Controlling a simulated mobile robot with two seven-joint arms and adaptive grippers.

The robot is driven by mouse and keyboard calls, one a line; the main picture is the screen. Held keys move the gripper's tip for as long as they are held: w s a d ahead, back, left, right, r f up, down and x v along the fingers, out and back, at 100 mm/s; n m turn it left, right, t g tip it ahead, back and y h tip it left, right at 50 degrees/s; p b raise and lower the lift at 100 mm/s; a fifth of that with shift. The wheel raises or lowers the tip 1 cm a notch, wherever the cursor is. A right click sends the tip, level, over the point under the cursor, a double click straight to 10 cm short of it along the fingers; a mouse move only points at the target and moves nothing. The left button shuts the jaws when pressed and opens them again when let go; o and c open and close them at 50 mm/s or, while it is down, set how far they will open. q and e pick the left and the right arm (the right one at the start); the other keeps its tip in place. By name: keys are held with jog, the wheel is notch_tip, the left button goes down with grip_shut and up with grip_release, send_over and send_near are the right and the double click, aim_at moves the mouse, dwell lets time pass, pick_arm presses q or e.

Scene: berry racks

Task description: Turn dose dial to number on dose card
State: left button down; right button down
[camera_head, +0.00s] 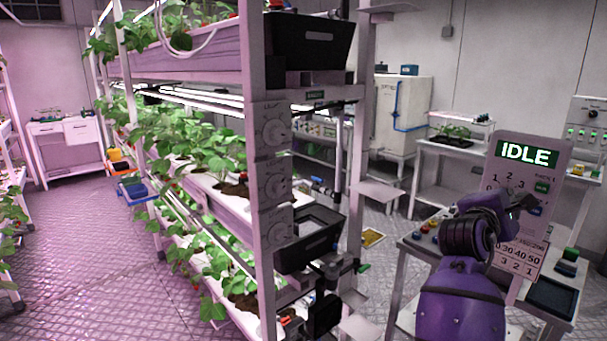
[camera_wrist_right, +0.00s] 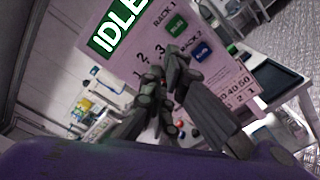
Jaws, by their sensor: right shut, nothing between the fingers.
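The pink control panel (camera_head: 548,155) stands at the right with a green "IDLE" display (camera_head: 525,154); the panel also shows in the right wrist view (camera_wrist_right: 130,22). Numbers 1, 2 and 3 sit in an arc on it, where the dose dial would be; the dial is hidden behind my right gripper (camera_head: 520,202). In the right wrist view the gripper's dark fingers (camera_wrist_right: 172,72) are shut and empty in front of the panel, just below the numbers. I cannot tell whether they touch the dial. A printed number card (camera_head: 520,260) is low on the panel, partly covered by my arm. My left gripper is not in view.
A green button (camera_head: 541,187) and a blue button sit right of the numbers. A table (camera_head: 407,240) with small coloured items and a dark tray (camera_head: 552,297) is around the panel. A tall plant rack (camera_head: 258,60) with several white knobs stands left of my arm.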

pick_arm(q)
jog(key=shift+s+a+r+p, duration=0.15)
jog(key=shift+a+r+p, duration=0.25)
jog(key=shift+p, duration=0.15)
pick_arm(e)
jog(key=shift+w+d+r, duration=0.2)
jog(key=shift+w+d, duration=0.25)
jog(key=shift+d, duration=0.05)
jog(key=shift+w+d+r, duration=0.15)
jog(key=shift+w+d, duration=0.25)
jog(key=shift+d, duration=0.05)
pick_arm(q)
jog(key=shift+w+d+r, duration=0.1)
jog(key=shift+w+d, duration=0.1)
pick_arm(e)
jog(key=shift+a+f, duration=0.1)
jog(key=shift+f, duration=0.05)
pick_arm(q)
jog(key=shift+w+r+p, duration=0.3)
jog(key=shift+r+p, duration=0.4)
pick_arm(e)
jog(key=shift+w+f, duration=0.1)
jog(key=shift+f, duration=0.3)
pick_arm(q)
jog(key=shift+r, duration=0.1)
pick_arm(e)
jog(key=shift+f, duration=0.1)
